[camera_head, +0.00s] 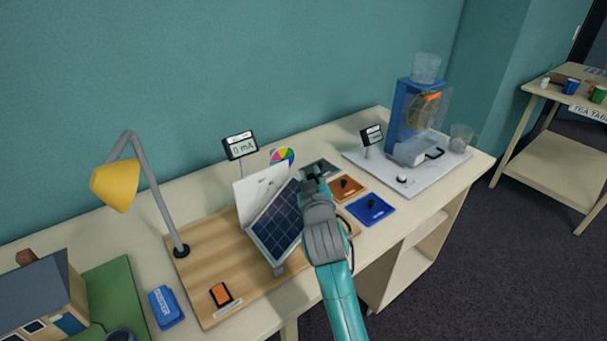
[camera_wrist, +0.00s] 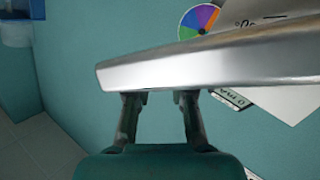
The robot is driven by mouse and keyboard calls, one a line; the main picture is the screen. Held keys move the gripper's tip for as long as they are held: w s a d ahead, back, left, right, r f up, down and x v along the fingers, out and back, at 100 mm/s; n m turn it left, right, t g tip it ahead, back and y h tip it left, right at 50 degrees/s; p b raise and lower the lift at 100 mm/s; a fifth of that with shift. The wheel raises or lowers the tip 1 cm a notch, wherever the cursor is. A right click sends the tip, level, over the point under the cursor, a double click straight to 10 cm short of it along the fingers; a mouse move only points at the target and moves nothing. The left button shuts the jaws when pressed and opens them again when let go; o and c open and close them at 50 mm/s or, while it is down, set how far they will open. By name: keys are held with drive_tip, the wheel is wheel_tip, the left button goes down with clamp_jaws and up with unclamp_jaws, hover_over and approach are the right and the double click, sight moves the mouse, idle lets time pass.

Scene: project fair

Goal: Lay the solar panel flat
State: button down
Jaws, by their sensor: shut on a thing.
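The solar panel (camera_head: 276,221), dark blue cells in a silver frame, stands tilted on a wooden board (camera_head: 205,262) in the head view. A white card stands behind it. My gripper (camera_head: 313,188) is at the panel's upper right side and hides part of the board there. In the wrist view the panel's silver frame (camera_wrist: 200,65) runs across in front of my gripper (camera_wrist: 159,95). The two fingers meet its near edge, and their grip on it is partly hidden.
A yellow lamp (camera_head: 117,187) stands left of the panel, and a meter (camera_head: 240,147) reading 0 mA behind it. Orange (camera_head: 338,194) and blue (camera_head: 383,213) pads with black knobs lie to the right. A blue water-wheel model (camera_head: 401,112) stands at far right.

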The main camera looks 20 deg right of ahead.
drive_tip(key=d+f+m, duration=0.1)
drive_tip(key=f, duration=0.1)
drive_tip(key=w+d+f+m+g+y, duration=0.1)
drive_tip(key=d+f, duration=0.1)
drive_tip(key=f, duration=0.1)
drive_tip(key=d+f+m+g, duration=0.1)
drive_tip(key=d+f, duration=0.1)
drive_tip(key=f, duration=0.1)
drive_tip(key=shift+w+f+y, duration=0.15)
drive_tip(key=shift+w+y, duration=0.15)
drive_tip(key=shift+y, duration=0.1)
drive_tip(key=shift+w+d+f+m+g+y, duration=0.1)
drive_tip(key=shift+f+m+g+y, duration=0.15)
drive_tip(key=shift+f, duration=0.3)
drive_tip(key=shift+d+f+m+g+y, duration=0.15)
drive_tip(key=shift+f+m, duration=0.2)
drive_tip(key=shift+f, duration=0.2)
drive_tip(key=c, duration=1)
unclamp_jaws()
drive_tip(key=v, duration=1.2)
drive_tip(key=shift+a, duration=0.15)
